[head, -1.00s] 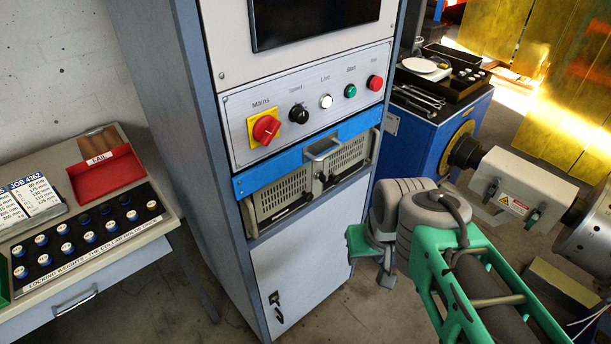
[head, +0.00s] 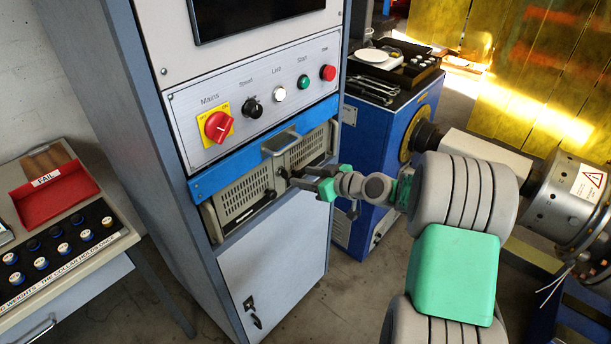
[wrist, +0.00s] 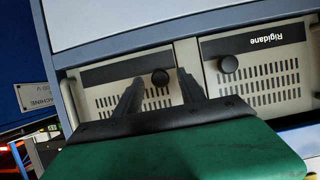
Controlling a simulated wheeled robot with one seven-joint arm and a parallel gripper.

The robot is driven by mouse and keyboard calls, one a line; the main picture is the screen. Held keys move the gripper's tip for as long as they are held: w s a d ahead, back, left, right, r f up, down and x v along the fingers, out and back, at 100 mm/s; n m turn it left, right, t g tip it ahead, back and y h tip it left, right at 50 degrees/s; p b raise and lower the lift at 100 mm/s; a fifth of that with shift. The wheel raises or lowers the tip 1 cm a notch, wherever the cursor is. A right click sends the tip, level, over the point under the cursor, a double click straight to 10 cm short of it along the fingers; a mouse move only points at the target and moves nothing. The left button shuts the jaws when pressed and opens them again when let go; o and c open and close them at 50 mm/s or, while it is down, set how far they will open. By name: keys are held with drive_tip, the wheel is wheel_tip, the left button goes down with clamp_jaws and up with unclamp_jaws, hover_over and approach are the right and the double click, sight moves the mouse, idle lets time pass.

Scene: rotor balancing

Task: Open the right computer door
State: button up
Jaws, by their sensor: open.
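The right computer door (head: 308,152) is a beige vented panel in the cabinet, below the blue panel. It looks shut. Its round black knob shows in the wrist view (wrist: 160,78), where the picture is upside down. The left computer door (head: 240,199) beside it also looks shut, with its own black knob (wrist: 228,64). My gripper (head: 291,177) is open in front of the right door. In the wrist view its two black fingers point at the door, one on each side of the right door's knob. I cannot tell whether they touch it.
A blue panel with a grey handle (head: 281,142) sits just above the doors, under the control panel (head: 255,95). A white lower door (head: 272,284) is below. A table with a red tray (head: 58,195) is left.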

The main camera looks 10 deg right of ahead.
drive_tip(key=shift+w+a+f, duration=0.1)
drive_tip(key=shift+w+a, duration=0.05)
drive_tip(key=shift+c, duration=0.6)
clamp_jaws()
idle(0.8)
